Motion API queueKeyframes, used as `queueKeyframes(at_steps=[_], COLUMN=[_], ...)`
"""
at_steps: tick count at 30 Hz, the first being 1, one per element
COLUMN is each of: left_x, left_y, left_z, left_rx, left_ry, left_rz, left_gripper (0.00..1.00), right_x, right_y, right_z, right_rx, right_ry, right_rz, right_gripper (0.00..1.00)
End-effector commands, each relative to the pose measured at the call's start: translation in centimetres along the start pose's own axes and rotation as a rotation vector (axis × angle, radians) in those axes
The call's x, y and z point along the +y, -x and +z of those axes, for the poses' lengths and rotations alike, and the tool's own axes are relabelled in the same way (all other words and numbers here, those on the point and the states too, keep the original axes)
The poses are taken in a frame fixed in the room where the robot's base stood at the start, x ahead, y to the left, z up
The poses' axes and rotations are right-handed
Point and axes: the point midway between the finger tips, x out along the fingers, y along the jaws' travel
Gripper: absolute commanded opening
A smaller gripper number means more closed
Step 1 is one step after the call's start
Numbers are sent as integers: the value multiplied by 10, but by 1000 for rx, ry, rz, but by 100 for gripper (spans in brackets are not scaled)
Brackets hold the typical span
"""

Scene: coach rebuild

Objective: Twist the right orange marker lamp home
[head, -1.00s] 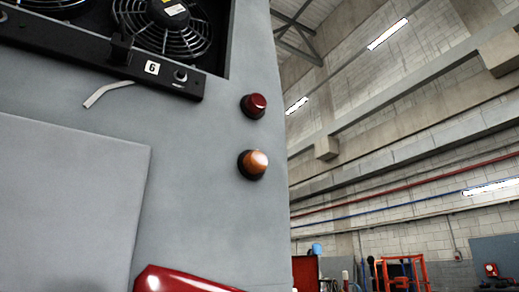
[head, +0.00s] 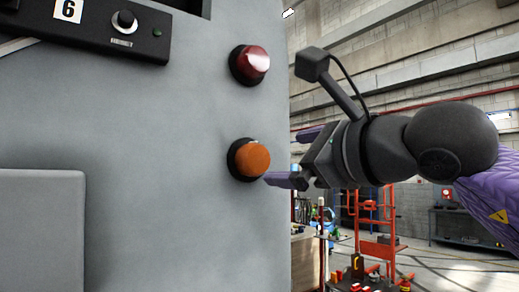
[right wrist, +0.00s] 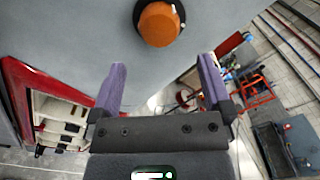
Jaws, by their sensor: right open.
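The right orange marker lamp (head: 253,160) sits in a dark round base on the grey coach panel, below a red lamp (head: 251,64). In the right wrist view the orange lamp (right wrist: 159,25) is at the top centre, beyond the fingertips. My right gripper (head: 285,157) comes in from the right, its purple fingers pointing left at the lamp. In the right wrist view the gripper (right wrist: 162,75) is open and empty, its fingers well apart. The lower fingertip is close to the lamp's lower right side in the head view; I cannot tell whether it touches. My left gripper is not in view.
A dark panel with a knob (head: 124,21) and the number 6 is at upper left. A raised grey panel (head: 40,230) is at lower left. Right of the coach edge is open workshop floor with an orange rack (head: 375,225) far back.

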Motion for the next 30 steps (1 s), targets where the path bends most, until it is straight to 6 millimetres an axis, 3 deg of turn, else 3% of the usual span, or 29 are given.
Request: queueKeyframes(at_steps=[3,9,19,30], left_x=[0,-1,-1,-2], left_y=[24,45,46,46], left_z=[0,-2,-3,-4], left_rx=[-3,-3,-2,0], left_ry=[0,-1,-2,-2], left_rz=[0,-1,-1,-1], left_gripper=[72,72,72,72], right_x=[-4,-3,0,0], right_y=[-30,-67,-76,-75], right_z=[5,4,0,0], right_rx=[0,-2,-3,-4], right_ry=[-4,-7,-7,-7], right_rz=[6,4,3,3], right_gripper=[100,100,100,24])
